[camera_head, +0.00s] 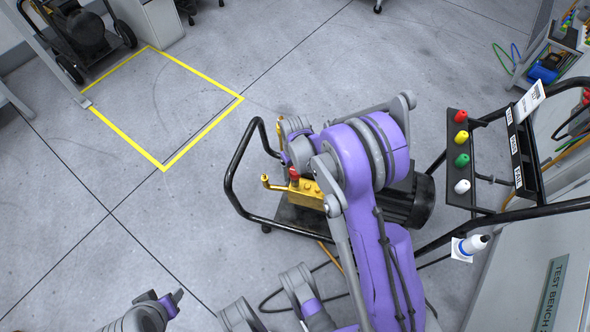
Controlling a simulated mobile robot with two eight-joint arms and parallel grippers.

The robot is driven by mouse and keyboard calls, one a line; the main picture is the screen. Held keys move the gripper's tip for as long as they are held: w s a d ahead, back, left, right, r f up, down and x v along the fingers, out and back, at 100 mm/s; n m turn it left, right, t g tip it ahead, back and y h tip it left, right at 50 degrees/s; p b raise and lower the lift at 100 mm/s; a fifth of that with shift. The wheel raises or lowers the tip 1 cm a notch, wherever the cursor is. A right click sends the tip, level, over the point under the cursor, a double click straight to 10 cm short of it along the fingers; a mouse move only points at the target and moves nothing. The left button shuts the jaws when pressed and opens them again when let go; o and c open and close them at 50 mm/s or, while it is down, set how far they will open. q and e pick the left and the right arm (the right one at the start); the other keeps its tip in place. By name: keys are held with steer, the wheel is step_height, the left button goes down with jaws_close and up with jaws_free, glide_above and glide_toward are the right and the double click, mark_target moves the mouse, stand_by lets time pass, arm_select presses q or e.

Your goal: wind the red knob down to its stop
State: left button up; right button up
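A small red knob (294,173) sits on top of the brass pump block (305,193) of the black-framed washer in the middle of the floor. My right arm reaches over the washer from the lower right. Its gripper (288,160) is right at the knob, on its upper left side. The arm's links cover part of the washer, and the fingers are too small and hidden to show whether they grip the knob. My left gripper (171,302) is low at the bottom left, away from the washer. Its fingers are partly visible, but their opening is unclear.
A black rack (484,208) at the right holds red, yellow, green and white nozzles. A white-capped bottle (474,244) is next to it. The test bench (535,275) stands at the right edge. A yellow floor outline (203,131) encloses bare floor at the upper left. Hoses lie below the washer.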

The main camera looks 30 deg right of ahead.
arm_select(q)
steer(key=p+v, duration=0.3)
steer(key=shift+w+r, duration=0.25)
steer(key=shift+w, duration=0.05)
arm_select(e)
step_height(320, 180, up, 11)
steer(key=shift+f, duration=0.1)
stand_by(0.3)
steer(key=s+a+r+t, duration=0.2)
steer(key=s+a+r, duration=0.3)
steer(key=s+r, duration=0.4)
steer(key=s+a+r+t, duration=0.1)
steer(key=s+a, duration=0.1)
steer(key=s, duration=0.5)
steer(key=s+a+r+t, duration=0.1)
steer(key=s+a+r, duration=0.15)
steer(key=s, duration=0.45)
arm_select(q)
step_height(320, 180, up, 23)
steer(key=w+t+p, duration=0.1)
steer(key=p, duration=1.9)
steer(key=shift+w+r+p, duration=0.2)
steer(key=shift+w+p, duration=0.05)
steer(key=shift+p, duration=0.05)
arm_select(e)
step_height(320, 180, up, 22)
steer(key=w+t, duration=0.1)
steer(key=w, duration=0.1)
